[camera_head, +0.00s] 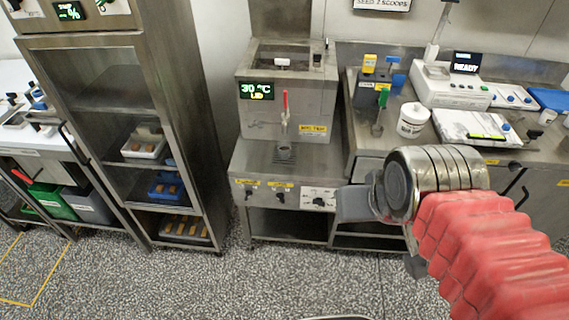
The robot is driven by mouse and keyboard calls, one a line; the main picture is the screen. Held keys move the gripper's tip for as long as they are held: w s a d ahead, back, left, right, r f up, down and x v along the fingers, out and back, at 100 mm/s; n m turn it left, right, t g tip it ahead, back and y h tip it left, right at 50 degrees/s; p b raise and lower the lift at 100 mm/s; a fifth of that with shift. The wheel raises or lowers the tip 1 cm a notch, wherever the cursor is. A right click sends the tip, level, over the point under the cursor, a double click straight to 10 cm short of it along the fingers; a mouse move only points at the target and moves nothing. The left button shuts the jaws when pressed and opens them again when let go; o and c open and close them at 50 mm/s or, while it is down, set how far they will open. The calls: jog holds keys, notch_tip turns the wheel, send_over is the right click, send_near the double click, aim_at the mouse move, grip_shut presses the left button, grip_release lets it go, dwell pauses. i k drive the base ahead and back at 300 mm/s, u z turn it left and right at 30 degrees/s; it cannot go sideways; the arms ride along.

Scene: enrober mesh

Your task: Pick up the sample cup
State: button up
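A small white cup (548,116) stands on the counter at the far right. My gripper (355,204) is at the end of my red-sleeved arm, to the right of and lower in the picture than the grey cup, and apart from it. Its fingers are mostly hidden by my wrist, so I cannot tell whether they are open or shut. I see nothing held in it.
The machine (262,118) shows 30 °C, with knobs below its ledge. A tall rack (190,130) with trays stands left. The speckled floor in front is clear.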

aim_at(284, 148)
jog(key=z, duration=0.05)
jog(key=k, duration=0.45)
jog(key=u, duration=0.85)
jog(key=i, duration=1.45)
jog(key=u, duration=0.05)
